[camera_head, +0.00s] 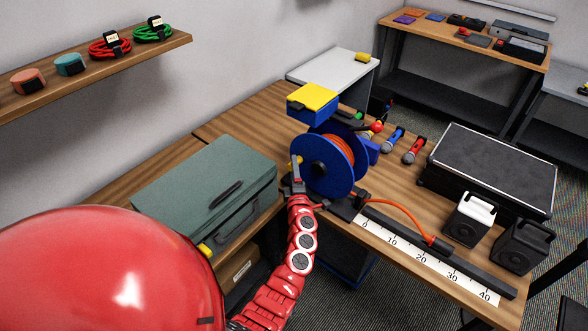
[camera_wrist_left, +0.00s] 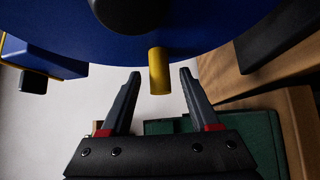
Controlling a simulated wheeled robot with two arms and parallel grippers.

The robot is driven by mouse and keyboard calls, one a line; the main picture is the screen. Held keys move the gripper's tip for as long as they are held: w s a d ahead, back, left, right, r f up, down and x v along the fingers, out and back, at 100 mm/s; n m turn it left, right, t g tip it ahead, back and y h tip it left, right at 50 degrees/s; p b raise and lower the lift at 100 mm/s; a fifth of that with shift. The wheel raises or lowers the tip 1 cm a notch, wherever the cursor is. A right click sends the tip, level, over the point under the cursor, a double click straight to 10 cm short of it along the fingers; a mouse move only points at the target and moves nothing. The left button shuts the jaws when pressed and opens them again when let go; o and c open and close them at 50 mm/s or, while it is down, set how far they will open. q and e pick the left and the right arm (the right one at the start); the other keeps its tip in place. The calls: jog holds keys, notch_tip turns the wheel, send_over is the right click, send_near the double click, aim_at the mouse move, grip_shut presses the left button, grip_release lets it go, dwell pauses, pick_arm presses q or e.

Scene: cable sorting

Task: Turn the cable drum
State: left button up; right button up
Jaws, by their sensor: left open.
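The cable drum (camera_head: 318,163) has blue flanges with orange-red cable wound between them. It stands upright on the wooden table. A yellow crank handle (camera_wrist_left: 159,70) sticks out from the blue flange in the left wrist view. My left gripper (camera_head: 295,172) is at the drum's left side in the head view. In the left wrist view my left gripper (camera_wrist_left: 154,82) is open, with the yellow handle in line with the gap between its fingertips. An orange cable (camera_head: 400,214) runs from the drum's base to the right. My right gripper is not in view.
A green case (camera_head: 200,170) lies left of the drum. A white ruler strip (camera_head: 430,262) runs along the table front. A shelf (camera_head: 100,72) is at upper left.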

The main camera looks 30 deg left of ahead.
pick_arm(q)
grip_shut()
dwell(0.3)
dwell(1.1)
